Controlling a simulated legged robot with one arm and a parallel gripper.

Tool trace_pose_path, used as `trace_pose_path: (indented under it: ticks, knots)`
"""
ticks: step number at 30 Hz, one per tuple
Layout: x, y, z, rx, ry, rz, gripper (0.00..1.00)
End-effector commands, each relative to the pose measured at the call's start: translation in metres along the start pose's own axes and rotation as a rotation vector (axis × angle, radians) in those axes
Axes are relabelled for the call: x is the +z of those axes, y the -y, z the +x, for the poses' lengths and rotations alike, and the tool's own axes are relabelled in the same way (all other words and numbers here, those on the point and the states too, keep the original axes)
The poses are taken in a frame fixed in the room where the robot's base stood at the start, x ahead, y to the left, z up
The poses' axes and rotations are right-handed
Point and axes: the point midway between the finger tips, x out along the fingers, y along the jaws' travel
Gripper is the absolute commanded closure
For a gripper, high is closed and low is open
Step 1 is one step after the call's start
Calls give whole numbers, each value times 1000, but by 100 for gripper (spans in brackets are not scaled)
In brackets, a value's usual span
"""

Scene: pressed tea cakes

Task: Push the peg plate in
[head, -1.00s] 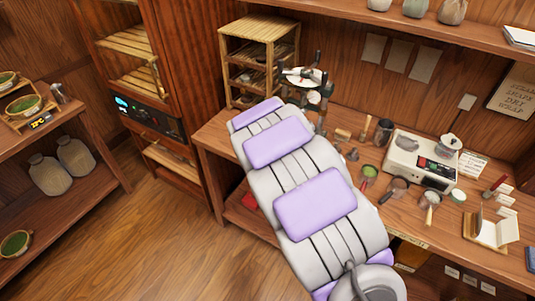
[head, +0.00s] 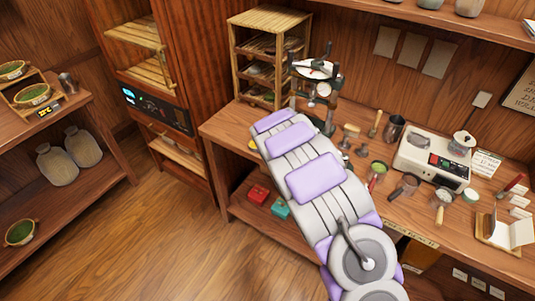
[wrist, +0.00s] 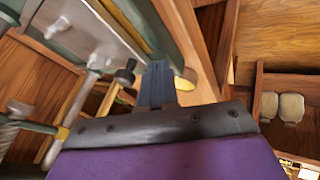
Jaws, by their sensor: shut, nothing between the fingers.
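The tea press (head: 318,70) stands at the back left of the bench in the head view, with a pale round plate and dark uprights. In the wrist view its dark green frame (wrist: 143,22), a metal rod (wrist: 75,108) and a black knob (wrist: 125,75) show close up. My gripper (wrist: 157,68) is shut and empty, its blue-grey fingers just right of the knob and beside a yellow rounded end (wrist: 187,78). Contact cannot be told. I cannot tell which part is the peg plate. In the head view my arm hides the gripper.
A wooden rack (head: 268,55) stands left of the press. A white scale (head: 432,158), cups and tools crowd the bench (head: 225,128) to the right. Red (head: 258,193) and teal (head: 281,208) boxes lie on the lower shelf. The floor (head: 150,235) at left is clear.

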Motion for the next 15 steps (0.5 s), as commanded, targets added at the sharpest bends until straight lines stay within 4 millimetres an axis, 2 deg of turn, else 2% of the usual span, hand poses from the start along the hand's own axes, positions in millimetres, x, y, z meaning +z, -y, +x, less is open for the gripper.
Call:
trace_pose_path:
  ticks: [6, 15]
  knots:
    - [2, -15, 10, -1, 2, 0, 100]
    - [1, -18, 11, 0, 2, -2, 100]
